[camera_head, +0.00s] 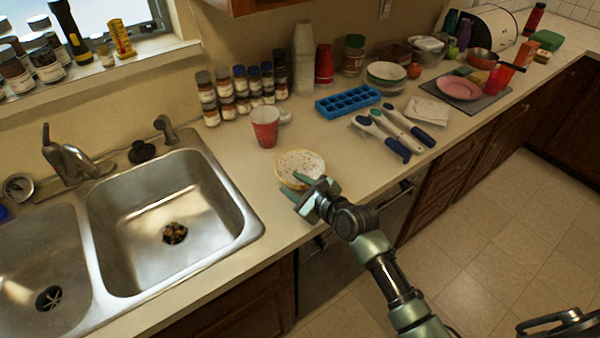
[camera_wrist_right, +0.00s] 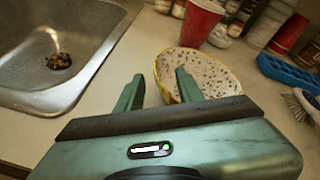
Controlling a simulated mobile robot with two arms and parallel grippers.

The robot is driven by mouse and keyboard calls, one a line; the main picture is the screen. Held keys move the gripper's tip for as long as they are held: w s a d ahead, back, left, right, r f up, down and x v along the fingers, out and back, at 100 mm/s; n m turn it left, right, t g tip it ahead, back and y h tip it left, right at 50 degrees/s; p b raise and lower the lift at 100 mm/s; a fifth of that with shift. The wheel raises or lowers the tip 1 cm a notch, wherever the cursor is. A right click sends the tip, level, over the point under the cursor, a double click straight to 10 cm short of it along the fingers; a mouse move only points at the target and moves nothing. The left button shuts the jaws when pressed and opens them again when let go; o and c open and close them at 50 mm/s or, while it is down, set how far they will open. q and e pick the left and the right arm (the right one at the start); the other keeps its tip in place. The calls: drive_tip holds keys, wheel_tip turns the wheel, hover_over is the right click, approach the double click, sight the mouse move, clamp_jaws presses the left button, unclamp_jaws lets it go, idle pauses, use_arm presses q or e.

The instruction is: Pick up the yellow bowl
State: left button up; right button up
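The yellow bowl (camera_head: 301,162) sits on the counter right of the sink, with a speckled pale inside and a yellow rim. It also shows in the right wrist view (camera_wrist_right: 215,78). My right gripper (camera_head: 290,183) is at the bowl's near left side, with its fingers apart. In the right wrist view the gripper (camera_wrist_right: 160,74) has one finger left of the bowl, outside it, and the other overlapping the bowl's inside; the near left rim lies between them. I cannot tell whether either finger touches it. My left gripper is not in view.
A red cup (camera_head: 265,128) stands just behind the bowl. The double sink (camera_head: 240,215) is to the left. Spice jars (camera_head: 240,92), a blue ice tray (camera_head: 347,101) and white-and-blue brushes (camera_head: 392,132) lie behind and to the right. Some counter around the bowl is clear.

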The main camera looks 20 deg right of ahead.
sight(289, 182)
drive_tip(key=x, duration=0.3)
drive_tip(key=shift+w+a+p, duration=0.1)
drive_tip(key=shift+w+p, duration=0.2)
drive_tip(key=shift+w, duration=0.1)
drive_tip(key=shift+w+a+f, duration=0.1)
drive_tip(key=shift+w+f, duration=0.1)
clamp_jaws()
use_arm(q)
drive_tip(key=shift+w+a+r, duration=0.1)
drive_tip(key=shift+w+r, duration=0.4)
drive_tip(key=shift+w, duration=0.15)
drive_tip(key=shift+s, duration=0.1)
use_arm(e)
drive_tip(key=shift+s, duration=0.1)
